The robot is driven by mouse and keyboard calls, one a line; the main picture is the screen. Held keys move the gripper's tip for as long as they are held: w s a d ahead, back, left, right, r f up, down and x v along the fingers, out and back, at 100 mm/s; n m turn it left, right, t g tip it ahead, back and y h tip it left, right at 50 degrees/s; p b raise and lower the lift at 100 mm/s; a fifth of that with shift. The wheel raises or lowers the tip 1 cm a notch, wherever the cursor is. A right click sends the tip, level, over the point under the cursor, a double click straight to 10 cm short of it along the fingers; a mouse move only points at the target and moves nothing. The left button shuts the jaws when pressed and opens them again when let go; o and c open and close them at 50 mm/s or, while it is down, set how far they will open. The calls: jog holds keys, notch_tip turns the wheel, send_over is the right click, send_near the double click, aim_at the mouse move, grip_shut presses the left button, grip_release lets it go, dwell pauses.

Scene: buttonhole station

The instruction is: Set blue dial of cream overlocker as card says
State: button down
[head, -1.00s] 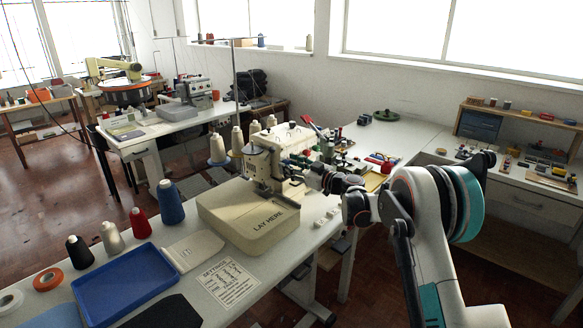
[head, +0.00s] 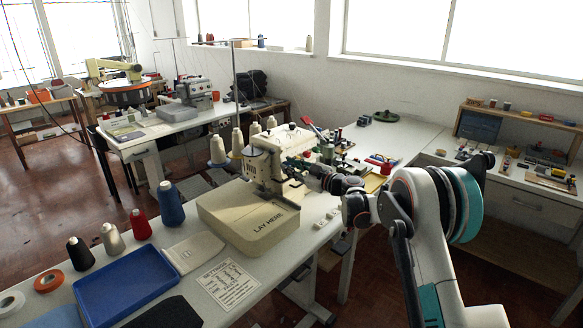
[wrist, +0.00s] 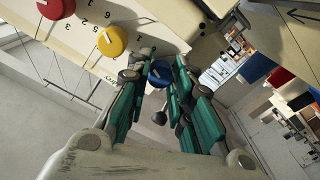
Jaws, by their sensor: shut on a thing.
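The cream overlocker (head: 270,160) stands on the near table, its base marked LAY HERE. My gripper (head: 290,164) is at its right side in the head view. In the wrist view the machine's dial face shows a red dial (wrist: 56,8), a yellow dial (wrist: 112,41) and the blue dial (wrist: 160,73). My gripper (wrist: 163,85) has its teal fingers on either side of the blue dial, shut on it. The fingers partly hide the dial and its scale. The settings card (head: 228,284) lies on the table front; its handwriting is too small to read.
A blue tray (head: 125,284) lies at the front left, with several thread cones behind it, among them a blue cone (head: 170,204). A cream flat piece (head: 193,250) lies between tray and machine. Small white blocks (head: 333,222) lie right of the base.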

jog(key=n+p, duration=0.1)
jog(key=n, duration=0.5)
jog(key=shift+n, duration=0.4)
dwell(0.4)
jog(key=c, duration=1.4)
grip_release()
jog(key=v, duration=1.2)
jog(key=shift+r, duration=0.15)
jog(key=shift+r, duration=0.1)
